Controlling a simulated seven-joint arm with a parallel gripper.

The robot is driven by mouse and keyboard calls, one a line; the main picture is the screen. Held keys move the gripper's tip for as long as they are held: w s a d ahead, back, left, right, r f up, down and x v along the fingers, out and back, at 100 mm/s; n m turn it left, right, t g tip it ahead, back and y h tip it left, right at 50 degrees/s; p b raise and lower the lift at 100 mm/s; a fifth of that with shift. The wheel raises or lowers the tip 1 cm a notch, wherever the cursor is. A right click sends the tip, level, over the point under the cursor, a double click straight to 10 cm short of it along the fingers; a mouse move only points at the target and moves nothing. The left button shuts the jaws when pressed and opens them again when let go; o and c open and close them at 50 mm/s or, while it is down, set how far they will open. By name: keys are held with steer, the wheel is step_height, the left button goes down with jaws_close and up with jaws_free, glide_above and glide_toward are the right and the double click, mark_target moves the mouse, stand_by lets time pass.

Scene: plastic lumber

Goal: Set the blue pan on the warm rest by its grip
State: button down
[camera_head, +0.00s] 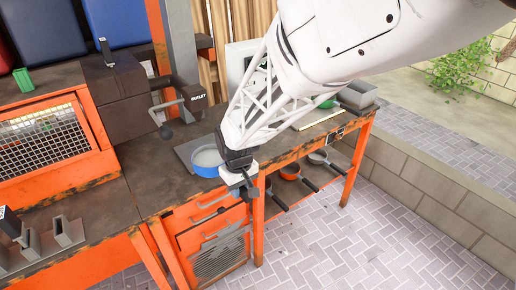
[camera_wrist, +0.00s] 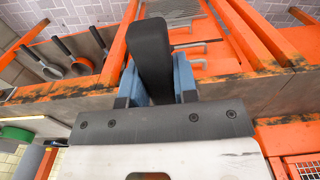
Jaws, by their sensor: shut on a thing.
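The blue pan (camera_head: 208,170) is at the front of the dark worktop in the head view, upright with a pale inside. A flat grey plate (camera_head: 184,147) shows beside and partly behind it; it may be the warm rest. I cannot tell whether the pan touches the plate or hovers over it. My gripper (camera_head: 240,179) is at the worktop's front edge, right of the pan. It is shut on the pan's black grip (camera_wrist: 151,55), which stands between the fingers (camera_wrist: 158,82) in the wrist view. The pan's bowl is out of the wrist view.
A dark machine with an outlet (camera_head: 195,97) stands behind the pan. An orange-framed mesh box (camera_head: 45,135) is at left. An orange pan (camera_head: 290,172) and a grey pan (camera_head: 318,157) lie on the lower shelf. A pale board (camera_head: 315,118) and grey tray (camera_head: 357,95) are at right.

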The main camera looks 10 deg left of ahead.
steer(key=shift+w, duration=0.15)
steer(key=w+d+m, duration=0.1)
steer(key=w+d, duration=0.5)
steer(key=w, duration=0.3)
steer(key=w+d+m, duration=0.1)
steer(key=w+d, duration=0.6)
steer(key=w, duration=0.2)
steer(key=w+d, duration=0.7)
steer(key=d, duration=0.2)
steer(key=w+d+m, duration=0.1)
steer(key=w+d, duration=0.6)
steer(key=d, duration=0.3)
steer(key=shift+d+f, duration=0.2)
steer(key=shift+f, duration=0.25)
steer(key=shift+w+a, duration=0.1)
steer(key=shift+w+a+f, duration=0.2)
steer(key=shift+w+a, duration=1.2)
steer(key=shift+w, duration=1)
steer(key=shift+w+a+f, duration=0.2)
steer(key=shift+w+a, duration=1.15)
steer(key=shift+w, duration=1)
steer(key=shift+w+a+f, duration=0.2)
steer(key=shift+w+a, duration=1.2)
steer(key=shift+w, duration=1)
steer(key=shift+f, duration=1.2)
